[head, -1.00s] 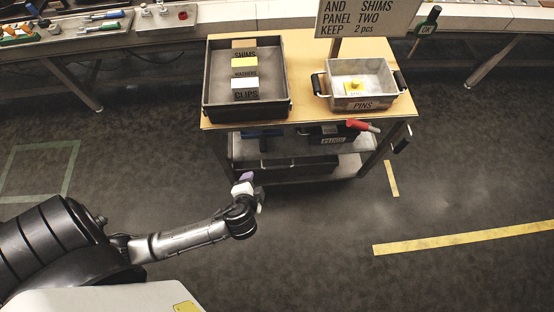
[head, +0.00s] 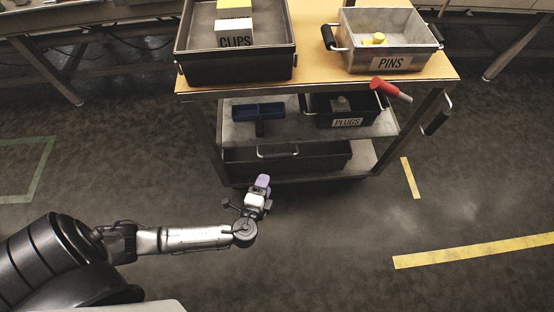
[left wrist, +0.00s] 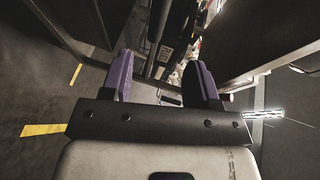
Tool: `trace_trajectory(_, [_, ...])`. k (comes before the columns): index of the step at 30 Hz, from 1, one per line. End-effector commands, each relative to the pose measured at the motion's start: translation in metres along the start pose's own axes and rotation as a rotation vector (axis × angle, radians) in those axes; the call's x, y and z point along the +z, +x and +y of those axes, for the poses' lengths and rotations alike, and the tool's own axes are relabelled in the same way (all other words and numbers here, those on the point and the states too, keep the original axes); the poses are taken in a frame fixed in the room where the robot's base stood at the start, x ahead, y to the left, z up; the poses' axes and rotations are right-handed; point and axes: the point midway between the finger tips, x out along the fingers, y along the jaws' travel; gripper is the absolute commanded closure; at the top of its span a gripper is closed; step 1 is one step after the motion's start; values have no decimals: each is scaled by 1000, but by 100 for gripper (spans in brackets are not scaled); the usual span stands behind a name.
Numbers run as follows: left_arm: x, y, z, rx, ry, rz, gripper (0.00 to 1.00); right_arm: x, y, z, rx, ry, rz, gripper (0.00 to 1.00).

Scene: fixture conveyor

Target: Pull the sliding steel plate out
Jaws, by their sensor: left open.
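The cart has a grey steel plate (head: 300,120) as its middle level and another pale steel plate (head: 362,157) at the bottom. I cannot tell for certain which one slides. A dark bin (head: 325,160) with a metal handle (head: 277,152) stands on the bottom plate. My left gripper (head: 262,184) is in front of the cart's lower front edge, apart from it as far as I can tell. In the left wrist view its two purple fingers (left wrist: 163,78) are spread, with nothing between them. My right gripper is not in view.
The middle level holds a blue item (head: 258,112) and a black PLUGS bin (head: 347,122) beside a red handle (head: 390,89). The wooden top carries a dark tray (head: 236,68) and a grey PINS bin (head: 393,63). The floor before the cart is clear.

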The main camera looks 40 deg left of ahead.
Motion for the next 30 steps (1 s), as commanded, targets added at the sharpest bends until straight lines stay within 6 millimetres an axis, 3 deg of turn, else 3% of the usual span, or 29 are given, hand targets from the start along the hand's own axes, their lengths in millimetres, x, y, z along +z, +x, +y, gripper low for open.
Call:
trace_trajectory(5, [0,19,4,-9,6,5,45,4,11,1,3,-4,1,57])
trace_trajectory(21, [0,112,4,-7,6,4,45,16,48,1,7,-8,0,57])
trace_trajectory(30, [0,135,3,-4,5,3,45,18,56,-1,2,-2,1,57])
